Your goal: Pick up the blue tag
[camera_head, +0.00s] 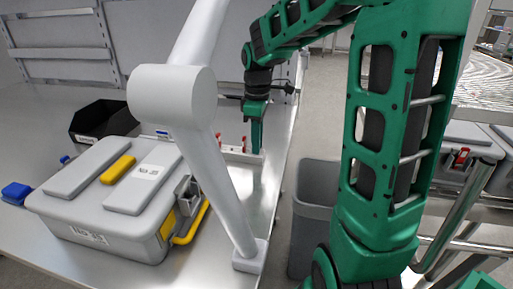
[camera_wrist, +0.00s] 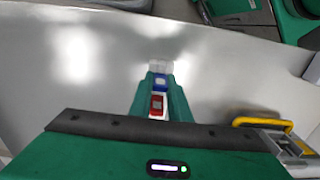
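In the wrist view, a small blue tag (camera_wrist: 160,82) shows between the green fingers of my gripper (camera_wrist: 160,92), close to the fingertips. A red tag (camera_wrist: 157,104) with white on it lies in line with the blue one, nearer the palm. A pale, clear piece (camera_wrist: 160,66) shows just past the fingertips. The fingers stand apart with the tags showing between them; whether they touch the blue tag I cannot tell. In the head view, my gripper (camera_head: 256,136) points down over the metal bench, beside upright red pieces (camera_head: 219,140), and the blue tag between the fingers is hidden.
A grey lidded case (camera_head: 115,230) with yellow handles stands on the bench (camera_head: 225,205), with a black bin (camera_head: 100,120) behind it. A blue object (camera_head: 16,192) lies at the left. A grey waste bin (camera_head: 312,215) stands beyond the bench's right edge.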

